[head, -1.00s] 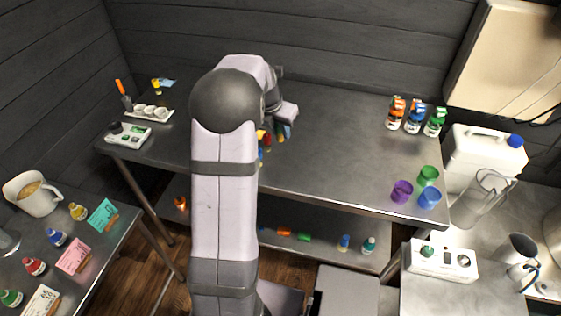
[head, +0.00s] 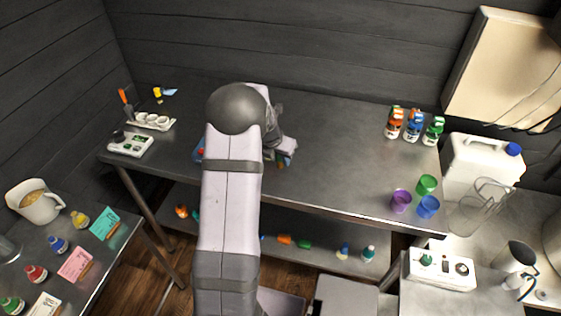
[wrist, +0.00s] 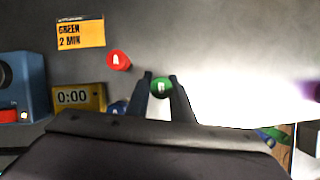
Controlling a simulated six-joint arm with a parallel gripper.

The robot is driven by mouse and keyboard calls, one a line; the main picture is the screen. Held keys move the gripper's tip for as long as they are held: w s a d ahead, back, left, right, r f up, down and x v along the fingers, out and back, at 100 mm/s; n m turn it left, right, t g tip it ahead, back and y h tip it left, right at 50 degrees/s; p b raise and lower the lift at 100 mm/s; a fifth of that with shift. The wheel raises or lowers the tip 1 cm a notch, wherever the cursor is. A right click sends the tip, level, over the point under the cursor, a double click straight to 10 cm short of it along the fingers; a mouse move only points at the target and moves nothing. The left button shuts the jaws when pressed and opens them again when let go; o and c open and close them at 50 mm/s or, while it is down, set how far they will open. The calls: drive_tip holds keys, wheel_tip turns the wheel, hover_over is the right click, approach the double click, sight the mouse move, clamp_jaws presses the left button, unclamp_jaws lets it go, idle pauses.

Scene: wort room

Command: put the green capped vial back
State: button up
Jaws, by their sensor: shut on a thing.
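In the wrist view, a round green cap marked with a letter (wrist: 161,87) sits between the two fingertips of my gripper (wrist: 162,84). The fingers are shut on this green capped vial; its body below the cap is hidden. A red capped vial (wrist: 118,60) stands up and left of it, apart from the fingers. A blue cap (wrist: 118,107) shows left of the fingers, partly hidden. In the head view my gripper (head: 279,145) is over the steel table, and my arm hides most of the area around it.
An orange card reading GREEN 2 MIN (wrist: 81,33), a yellow timer showing 0:00 (wrist: 78,97) and a blue device (wrist: 27,82) lie to the left. Purple (head: 401,201), green (head: 426,185) and blue cups (head: 428,207) stand at the table's right. The middle right of the table is clear.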

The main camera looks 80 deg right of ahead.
drive_tip(key=shift+f, duration=1)
drive_tip(key=o, duration=0.9)
drive_tip(key=shift+f, duration=0.15)
drive_tip(key=s+b+v, duration=0.1)
drive_tip(key=v, duration=1.1)
drive_tip(key=shift+w, duration=0.45)
drive_tip(key=shift+w, duration=0.1)
